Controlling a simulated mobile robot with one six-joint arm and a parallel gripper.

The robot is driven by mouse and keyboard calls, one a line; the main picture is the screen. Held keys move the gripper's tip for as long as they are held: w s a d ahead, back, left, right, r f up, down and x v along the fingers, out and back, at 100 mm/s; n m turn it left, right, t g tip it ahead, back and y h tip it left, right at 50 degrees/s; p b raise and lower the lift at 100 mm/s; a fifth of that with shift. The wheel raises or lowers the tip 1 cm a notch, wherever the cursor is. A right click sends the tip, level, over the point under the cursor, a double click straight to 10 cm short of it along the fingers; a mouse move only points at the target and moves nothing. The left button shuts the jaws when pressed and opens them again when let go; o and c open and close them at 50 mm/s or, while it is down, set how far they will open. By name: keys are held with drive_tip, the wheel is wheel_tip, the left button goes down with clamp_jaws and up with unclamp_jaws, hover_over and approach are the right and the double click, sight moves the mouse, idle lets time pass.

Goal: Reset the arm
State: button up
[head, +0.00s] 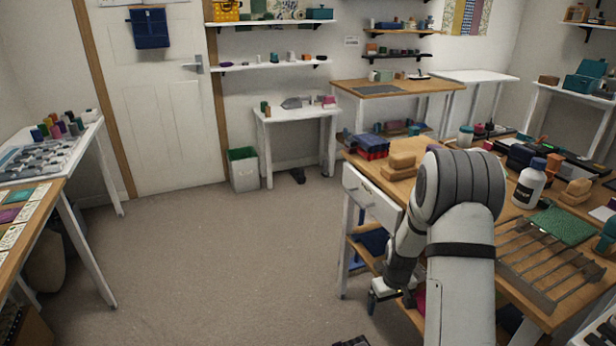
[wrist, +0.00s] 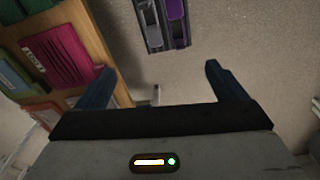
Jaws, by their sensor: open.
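My gripper (head: 384,299) hangs low beside the left side of the wooden worktable (head: 510,276) in the head view, pointing down. My arm reaches up and over from the bottom right of that view. In the wrist view my gripper (wrist: 158,84) is open, with its two dark fingers spread apart. Nothing is between the fingers. Part of the gripper is hidden by the arm in the head view.
A grey tray with purple items (wrist: 163,22) lies on the floor ahead. The worktable holds a white bottle (head: 529,184) and slotted rack (head: 540,262).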

drive_tip(key=s+a+r+p, duration=0.2)
drive_tip(key=s+r, duration=0.1)
drive_tip(key=r, duration=0.6)
drive_tip(key=s+a+r+m+p, duration=0.15)
drive_tip(key=s+r, duration=0.25)
drive_tip(key=r, duration=0.5)
drive_tip(key=s+a+r+p, duration=0.1)
drive_tip(key=s+r+p, duration=0.2)
drive_tip(key=r, duration=0.6)
drive_tip(key=s+a+r+p, duration=0.1)
drive_tip(key=s+r+p, duration=0.2)
drive_tip(key=s+r, duration=0.4)
drive_tip(key=s+a+r+m+t+p, duration=0.1)
drive_tip(key=s+a+r+p, duration=0.1)
drive_tip(key=s+r, duration=0.5)
drive_tip(key=shift+s+t+p, duration=0.3)
drive_tip(key=shift+s+p, duration=0.35)
drive_tip(key=shift+s, duration=0.1)
